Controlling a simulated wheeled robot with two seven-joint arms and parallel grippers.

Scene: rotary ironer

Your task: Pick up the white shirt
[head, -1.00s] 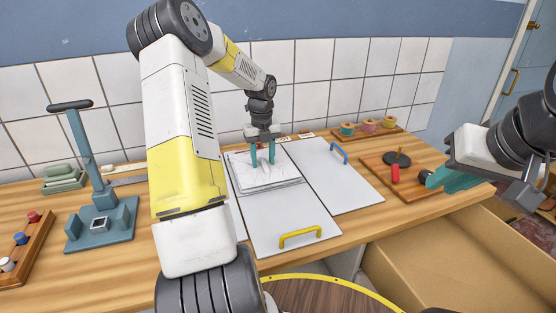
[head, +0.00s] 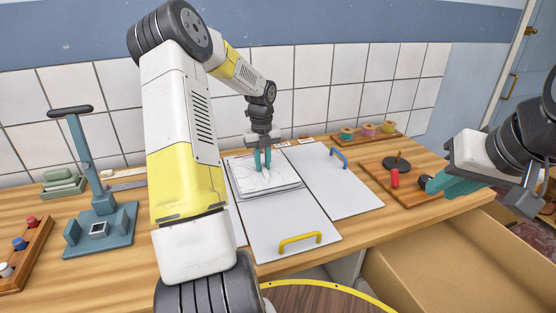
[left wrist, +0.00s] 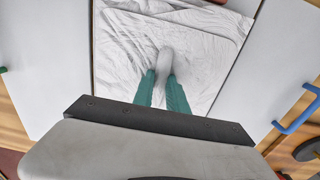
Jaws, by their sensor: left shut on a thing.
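The white shirt (head: 252,178) lies as a flat, wrinkled stack of cloth on a pale board, and it also shows in the left wrist view (left wrist: 205,55). My left gripper (head: 263,166) points down at the middle of the cloth. Its teal fingers are close together with a pinched fold of white cloth between them, clearest in the left wrist view (left wrist: 165,75). The shirt still looks to be lying on the board. My right gripper (head: 450,187) is at the right, above the counter edge and away from the shirt; its fingers are seen side-on.
A blue handle (head: 339,155) and a yellow handle (head: 300,241) stand up from the pale boards. A teal stand (head: 98,215) is at the left. A wooden board (head: 383,182) holds a red spool. An open drawer (head: 450,255) juts out at the lower right.

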